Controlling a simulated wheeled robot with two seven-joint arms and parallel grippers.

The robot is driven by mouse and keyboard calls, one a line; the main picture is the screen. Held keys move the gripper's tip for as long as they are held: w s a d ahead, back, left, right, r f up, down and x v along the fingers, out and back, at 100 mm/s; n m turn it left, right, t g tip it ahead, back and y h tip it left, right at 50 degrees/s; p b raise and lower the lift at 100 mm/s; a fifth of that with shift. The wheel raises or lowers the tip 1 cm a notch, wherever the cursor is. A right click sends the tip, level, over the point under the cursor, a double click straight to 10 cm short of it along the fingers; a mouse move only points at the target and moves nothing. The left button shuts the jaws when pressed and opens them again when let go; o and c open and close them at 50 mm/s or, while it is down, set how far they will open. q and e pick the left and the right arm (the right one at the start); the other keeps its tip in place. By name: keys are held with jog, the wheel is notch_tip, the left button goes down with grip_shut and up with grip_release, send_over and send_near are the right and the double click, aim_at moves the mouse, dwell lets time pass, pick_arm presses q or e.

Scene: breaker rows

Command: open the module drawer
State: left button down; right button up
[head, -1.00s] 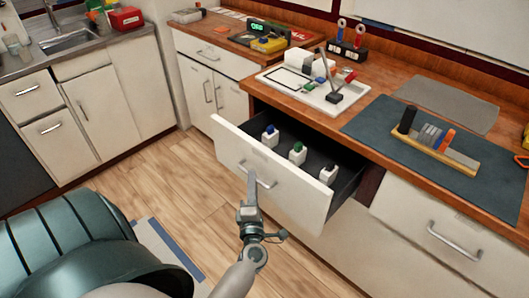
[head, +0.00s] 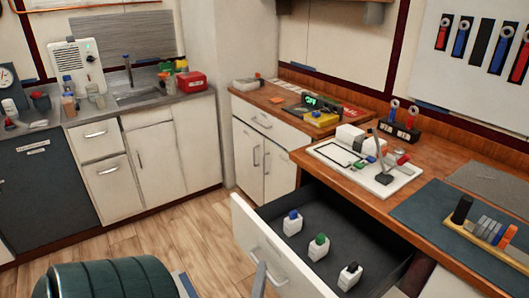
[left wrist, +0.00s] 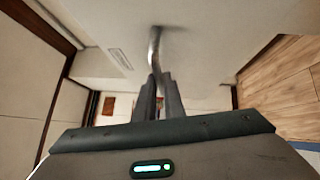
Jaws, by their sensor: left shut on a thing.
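The module drawer (head: 262,247) stands pulled out from under the wooden counter, its dark interior showing. Three white modules with blue (head: 292,223), green (head: 318,247) and black (head: 349,276) tops stand in it. A curved metal handle (left wrist: 154,45) is on the drawer's pale front; it also shows in the head view (head: 270,255). My left gripper (left wrist: 158,88) is shut on this handle in the left wrist view. In the head view only the tip of my left gripper (head: 260,279) shows at the bottom edge, by the handle. My right gripper is out of view.
The counter holds a white tray (head: 340,168) with parts, a blue-grey mat (head: 425,215) and a wooden rack (head: 480,240) of modules. A sink (head: 135,96) and cupboards stand at the back left. Wooden floor (head: 165,228) is clear left of the drawer.

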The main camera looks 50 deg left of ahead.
pick_arm(q)
jog(key=c, duration=1.8)
grip_release()
jog(key=shift+c, duration=0.2)
jog(key=shift+d, duration=0.1)
